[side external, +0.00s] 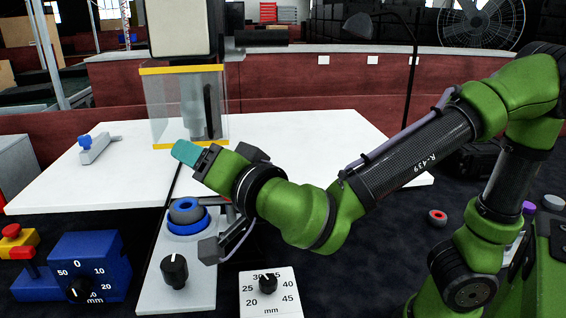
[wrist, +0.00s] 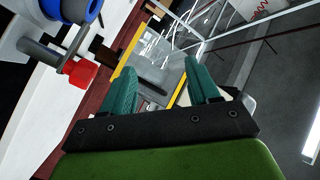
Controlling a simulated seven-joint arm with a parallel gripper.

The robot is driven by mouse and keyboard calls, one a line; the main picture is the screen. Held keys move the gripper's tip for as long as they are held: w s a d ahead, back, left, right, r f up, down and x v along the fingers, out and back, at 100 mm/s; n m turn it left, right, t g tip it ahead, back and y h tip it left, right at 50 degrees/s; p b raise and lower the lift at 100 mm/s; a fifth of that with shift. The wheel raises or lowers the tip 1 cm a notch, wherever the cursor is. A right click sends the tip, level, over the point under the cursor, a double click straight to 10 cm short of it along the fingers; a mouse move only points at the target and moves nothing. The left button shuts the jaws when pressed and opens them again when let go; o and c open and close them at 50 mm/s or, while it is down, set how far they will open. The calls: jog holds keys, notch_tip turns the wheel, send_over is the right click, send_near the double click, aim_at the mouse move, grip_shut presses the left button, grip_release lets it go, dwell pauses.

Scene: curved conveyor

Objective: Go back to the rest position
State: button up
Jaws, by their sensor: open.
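My gripper (wrist: 159,92) shows in the wrist view with its two teal fingers apart and nothing between them. In the side external view my gripper (side external: 187,153) points to the upper left, above the white table and in front of the clear box. The far finger is hard to make out there. My green arm reaches in from the right and is bent.
A clear box with yellow edges (side external: 160,106) stands on the white table (side external: 90,190). A blue-knobbed lever (side external: 95,148) sits at left. A blue and grey ring piece (side external: 187,213), a black knob (side external: 174,270) and a blue dial box (side external: 90,262) are in front. A red ring (side external: 437,217) lies at right.

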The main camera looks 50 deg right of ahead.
jog(key=s+d+f+n+g+y, duration=0.2)
jog(key=s+d+f+g, duration=0.3)
jog(key=d, duration=0.3)
jog(key=s+d+f+n+g+y, duration=0.2)
jog(key=s+d+f+n+g, duration=0.2)
jog(key=d, duration=0.4)
notch_tip(320, 180, down, 2)
jog(key=s+g, duration=0.1)
jog(key=s, duration=0.1)
jog(key=shift+s+n, duration=0.3)
jog(key=shift+s, duration=0.05)
